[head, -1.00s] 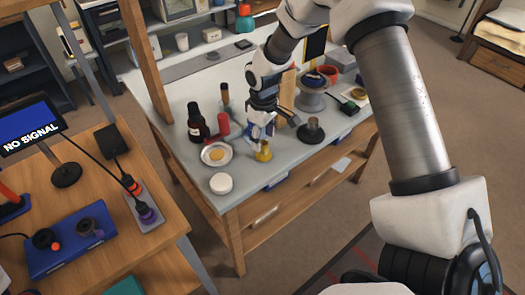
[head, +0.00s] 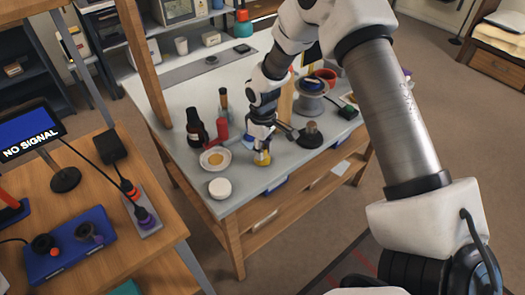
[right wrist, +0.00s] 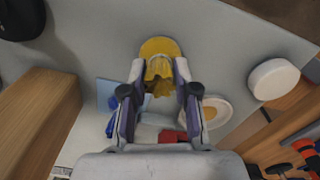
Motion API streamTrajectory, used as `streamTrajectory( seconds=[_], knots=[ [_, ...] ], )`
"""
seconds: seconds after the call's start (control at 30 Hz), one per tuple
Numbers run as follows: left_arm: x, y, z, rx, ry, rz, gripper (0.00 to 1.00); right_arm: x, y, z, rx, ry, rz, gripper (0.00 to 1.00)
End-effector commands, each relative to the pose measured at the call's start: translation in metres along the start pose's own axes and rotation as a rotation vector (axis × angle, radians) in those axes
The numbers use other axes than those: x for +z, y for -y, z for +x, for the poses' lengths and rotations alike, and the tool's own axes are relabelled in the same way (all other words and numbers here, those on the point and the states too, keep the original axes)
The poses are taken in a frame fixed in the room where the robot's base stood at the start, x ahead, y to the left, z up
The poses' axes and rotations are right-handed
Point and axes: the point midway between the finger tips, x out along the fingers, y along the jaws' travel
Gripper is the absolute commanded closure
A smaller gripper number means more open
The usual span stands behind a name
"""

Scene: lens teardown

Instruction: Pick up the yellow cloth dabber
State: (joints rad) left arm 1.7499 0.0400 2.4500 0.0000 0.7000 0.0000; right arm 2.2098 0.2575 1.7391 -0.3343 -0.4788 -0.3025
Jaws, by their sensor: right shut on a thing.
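The yellow cloth dabber (head: 263,159) stands near the front edge of the grey-topped workbench (head: 238,196). In the right wrist view, the dabber (right wrist: 160,47) has a round yellow base and a gathered cloth top between my fingers. My right gripper (head: 262,148) reaches down from above and is shut on the dabber's upper part; its fingers also show in the right wrist view (right wrist: 159,73). The dabber seems to be on or very close to the bench top; I cannot tell if there is a gap. My left gripper is not in view.
Left of the dabber are a white dish (head: 215,160) with yellowish contents, a white round lid (head: 220,188), a dark bottle (head: 197,132) and a red item (head: 222,130). A dark-based stand (head: 311,134) is close on the right. The bench's front edge is near.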

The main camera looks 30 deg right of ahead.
Motion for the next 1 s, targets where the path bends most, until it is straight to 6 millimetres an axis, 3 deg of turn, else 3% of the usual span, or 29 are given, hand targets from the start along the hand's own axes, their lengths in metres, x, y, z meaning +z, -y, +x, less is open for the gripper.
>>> streamTrajectory(
  seconds=[0.3, 0.47, 0.8, 1.0],
  knots=[
    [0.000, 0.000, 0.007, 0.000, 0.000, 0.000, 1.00, -0.001, -0.001, -0.034, 0.002, -0.004, 0.001, 0.94],
    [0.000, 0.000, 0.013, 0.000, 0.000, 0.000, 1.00, 0.035, 0.003, -0.035, -0.003, -0.002, 0.002, 0.94],
    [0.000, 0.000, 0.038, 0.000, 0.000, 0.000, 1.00, 0.130, 0.012, -0.042, -0.008, -0.009, 0.002, 0.94],
    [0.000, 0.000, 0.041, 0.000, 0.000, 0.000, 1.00, 0.156, 0.013, -0.047, -0.003, -0.003, 0.002, 0.94]
  ],
)
